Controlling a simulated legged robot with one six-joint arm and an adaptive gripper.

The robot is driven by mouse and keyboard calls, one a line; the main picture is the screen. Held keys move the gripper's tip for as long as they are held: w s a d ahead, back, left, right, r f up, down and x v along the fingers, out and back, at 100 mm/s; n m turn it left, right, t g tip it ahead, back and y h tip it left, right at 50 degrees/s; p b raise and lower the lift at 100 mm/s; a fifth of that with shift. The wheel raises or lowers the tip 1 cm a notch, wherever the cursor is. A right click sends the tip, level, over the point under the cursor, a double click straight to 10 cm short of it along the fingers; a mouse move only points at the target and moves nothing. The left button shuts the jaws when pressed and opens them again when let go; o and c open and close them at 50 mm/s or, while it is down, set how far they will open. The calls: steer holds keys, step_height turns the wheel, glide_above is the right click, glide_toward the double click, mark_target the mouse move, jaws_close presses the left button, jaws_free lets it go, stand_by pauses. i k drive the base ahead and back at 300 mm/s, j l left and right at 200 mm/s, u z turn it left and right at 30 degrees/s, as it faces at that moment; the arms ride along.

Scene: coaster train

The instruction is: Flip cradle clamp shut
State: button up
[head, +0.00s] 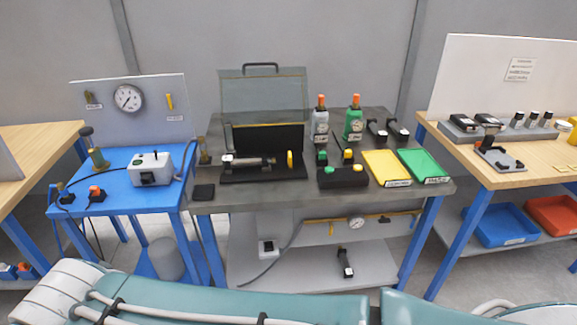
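A black cradle (262,174) stands on the dark middle bench and holds a dark, silver-ended cylinder (250,161) lying level. An upright yellow part (290,160) stands at the cradle's right end; it may be the clamp, but it is too small to tell whether it is open or shut. A dark panel (268,138) stands behind the cradle. On the right bench, a grey plate carries a black upright part (491,136) that also looks like a clamp. My gripper is not in view.
A clear raised cover (263,95) stands behind the cradle. Two bottles (354,120), a yellow tray (386,167) and a green tray (423,165) are to its right. A blue table (128,190) with a white box (151,167) stands left. My teal body fills the bottom edge.

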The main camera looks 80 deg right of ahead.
mark_target(228, 125)
steer(key=z, duration=2.35)
steer(key=i+j, duration=0.25)
steer(key=i, duration=0.15)
steer(key=i+j, duration=0.2)
steer(key=i, duration=0.25)
steer(key=z, duration=0.05)
